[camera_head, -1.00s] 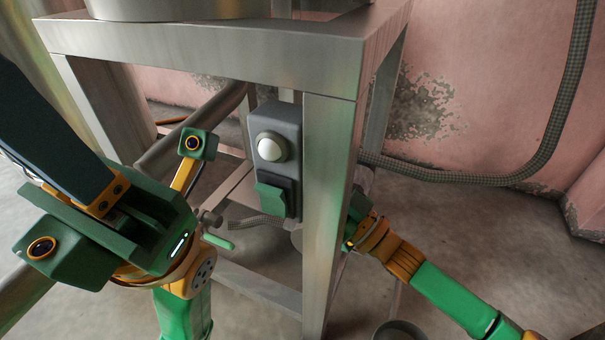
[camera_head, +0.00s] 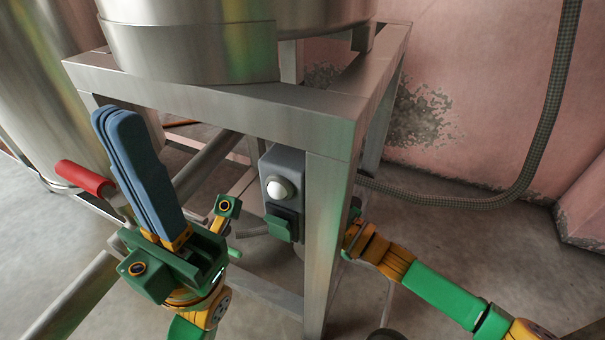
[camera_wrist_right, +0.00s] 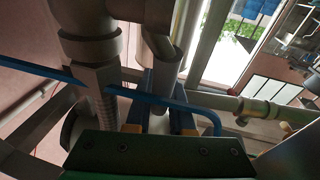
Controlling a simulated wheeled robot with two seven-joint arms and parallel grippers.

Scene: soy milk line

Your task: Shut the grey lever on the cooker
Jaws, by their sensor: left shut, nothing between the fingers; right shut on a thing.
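The cooker (camera_head: 190,50) is a large steel vessel on a square steel stand (camera_head: 215,92). I cannot make out its grey lever for certain in either view. My left gripper (camera_head: 118,115) is shut and empty, its blue-grey fingers pointing up beside the stand's left side. My right arm reaches behind the stand's front leg (camera_head: 327,235), which hides the right gripper in the head view. In the right wrist view the right gripper (camera_wrist_right: 160,105) is shut on a grey part, mostly hidden between its fingers. A thin blue rod (camera_wrist_right: 150,97) crosses at the fingers.
A red handle (camera_head: 85,178) stands left of my left gripper. A grey control box (camera_head: 283,165) with a white knob and green switch hangs inside the stand. A hose (camera_head: 450,203) runs along the pink wall. Grey pipes (camera_wrist_right: 95,50) crowd the right wrist view.

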